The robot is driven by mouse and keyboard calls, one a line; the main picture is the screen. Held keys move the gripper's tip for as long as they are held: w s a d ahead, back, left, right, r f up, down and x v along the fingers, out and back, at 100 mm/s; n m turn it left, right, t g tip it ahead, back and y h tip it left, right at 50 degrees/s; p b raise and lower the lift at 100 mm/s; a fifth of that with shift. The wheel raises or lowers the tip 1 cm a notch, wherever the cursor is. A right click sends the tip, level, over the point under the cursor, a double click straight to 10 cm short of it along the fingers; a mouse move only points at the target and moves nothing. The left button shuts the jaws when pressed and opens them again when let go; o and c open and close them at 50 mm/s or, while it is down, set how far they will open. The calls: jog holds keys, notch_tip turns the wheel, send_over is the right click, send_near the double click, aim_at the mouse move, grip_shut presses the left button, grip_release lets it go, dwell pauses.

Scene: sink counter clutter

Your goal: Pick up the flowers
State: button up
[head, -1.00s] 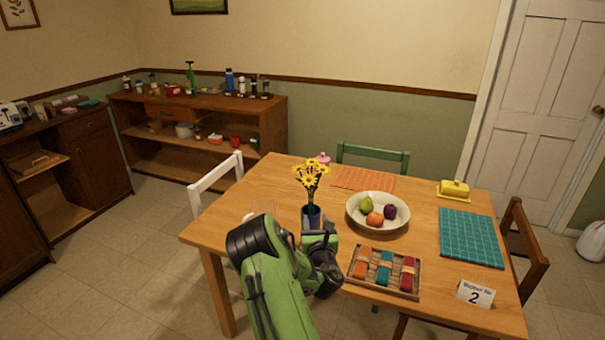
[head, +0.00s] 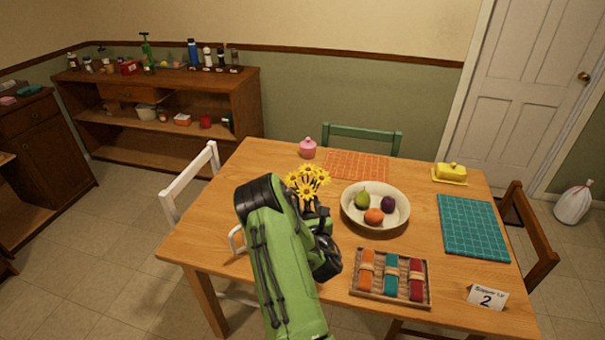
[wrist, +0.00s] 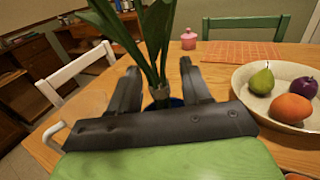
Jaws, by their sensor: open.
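The yellow flowers (head: 308,181) stand upright on the wooden table, their heads showing just beyond my arm in the head view. In the wrist view their green stems (wrist: 153,45) rise between the two dark fingers of my gripper (wrist: 158,88). The gripper is open, with one finger on each side of the stems. The blue vase (wrist: 165,103) shows only partly behind the gripper; the arm hides it in the head view. I cannot tell whether the fingers touch the stems.
A fruit bowl (head: 376,222) stands to the right of the flowers, with a tray of rolled napkins (head: 390,297) in front of it. A pink jar (head: 308,149) and an orange placemat (head: 356,165) lie behind. A white chair (head: 190,181) is at the left.

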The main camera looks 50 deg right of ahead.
jog(key=shift+s+a+r, duration=0.15)
jog(key=shift+s+a, duration=0.15)
jog(key=shift+s, duration=0.05)
jog(key=shift+w+d, duration=0.1)
jog(key=shift+w, duration=0.05)
jog(key=c, duration=0.5)
grip_shut()
